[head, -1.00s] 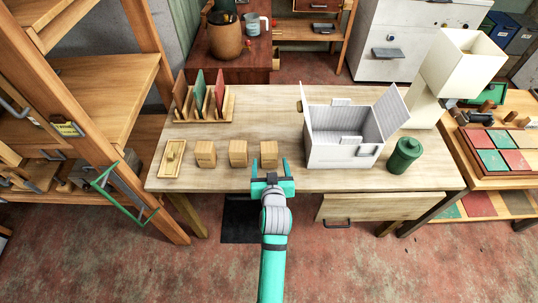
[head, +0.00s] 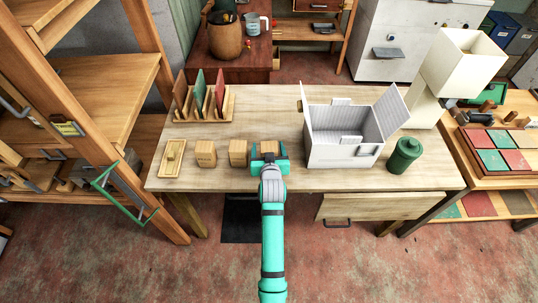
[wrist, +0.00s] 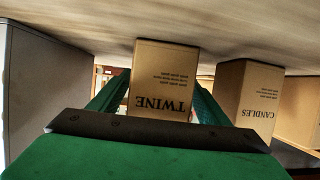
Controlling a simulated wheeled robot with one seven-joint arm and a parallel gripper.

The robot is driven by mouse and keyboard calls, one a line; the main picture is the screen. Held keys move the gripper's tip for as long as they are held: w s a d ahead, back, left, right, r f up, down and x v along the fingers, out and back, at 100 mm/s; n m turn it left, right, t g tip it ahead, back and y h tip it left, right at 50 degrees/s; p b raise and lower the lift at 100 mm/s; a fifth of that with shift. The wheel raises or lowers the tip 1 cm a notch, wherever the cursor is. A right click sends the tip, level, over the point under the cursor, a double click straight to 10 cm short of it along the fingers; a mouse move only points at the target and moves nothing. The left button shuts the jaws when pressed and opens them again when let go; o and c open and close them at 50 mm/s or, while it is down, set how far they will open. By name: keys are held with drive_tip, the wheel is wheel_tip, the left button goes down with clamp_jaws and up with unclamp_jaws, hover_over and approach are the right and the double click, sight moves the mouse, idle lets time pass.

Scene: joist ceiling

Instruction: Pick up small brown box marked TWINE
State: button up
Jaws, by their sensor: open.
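The small brown TWINE box (head: 268,146) stands on the wooden table, rightmost of three similar boxes. In the wrist view the TWINE box (wrist: 162,82) appears upside down, with its printed label facing me. My gripper (head: 270,155) is open, with one finger on each side of the box. In the wrist view the green fingers flank the box, whose lower part of the picture is covered by the gripper body. I cannot tell whether the fingers touch it.
The CANDLES box (head: 238,153) stands close to the left, with another brown box (head: 206,153) beyond it. A white open container (head: 340,155) stands to the right, then a green canister (head: 404,155). A small wooden tray (head: 172,160) and a slotted rack (head: 205,118) are at left.

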drive_tip(key=shift+d, duration=0.1)
drive_tip(key=c, duration=1.3)
drive_tip(key=shift+w+r, duration=0.1)
drive_tip(key=shift+r, duration=0.05)
